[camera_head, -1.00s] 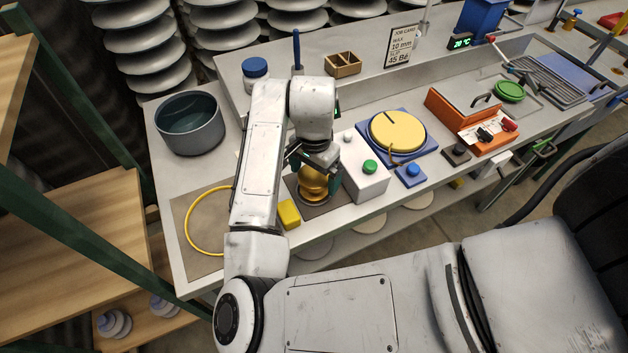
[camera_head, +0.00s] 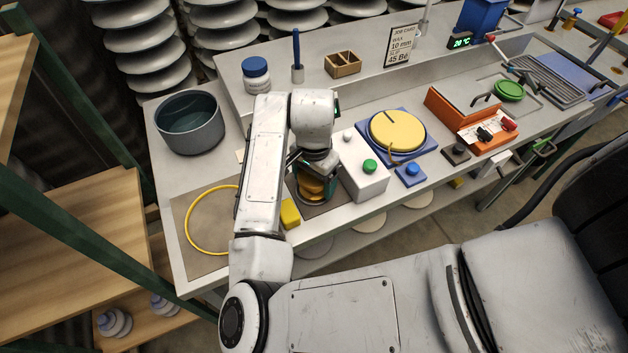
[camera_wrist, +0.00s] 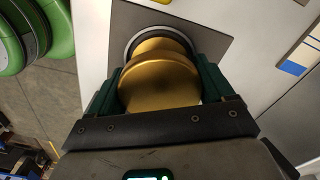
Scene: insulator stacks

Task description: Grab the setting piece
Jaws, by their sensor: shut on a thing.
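The setting piece looks like a brass-gold ribbed piece (camera_head: 311,187) on a dark square plate (camera_head: 334,205) near the front edge of the bench. In the wrist view the gold piece (camera_wrist: 160,75) stands between the two green finger pads, over a pale ring on the dark plate. My gripper (camera_wrist: 165,88) is shut on it, with a pad against each side. In the head view my gripper (camera_head: 315,180) comes down over the piece and hides its upper part. I cannot tell whether its base touches the plate.
A white box with a green button (camera_head: 366,172) stands close on the right. A yellow block (camera_head: 290,213) lies just left. A grey pot (camera_head: 190,123) stands at the back left, and a yellow hoop (camera_head: 190,225) lies on a mat. A yellow disc (camera_head: 397,131) sits farther right.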

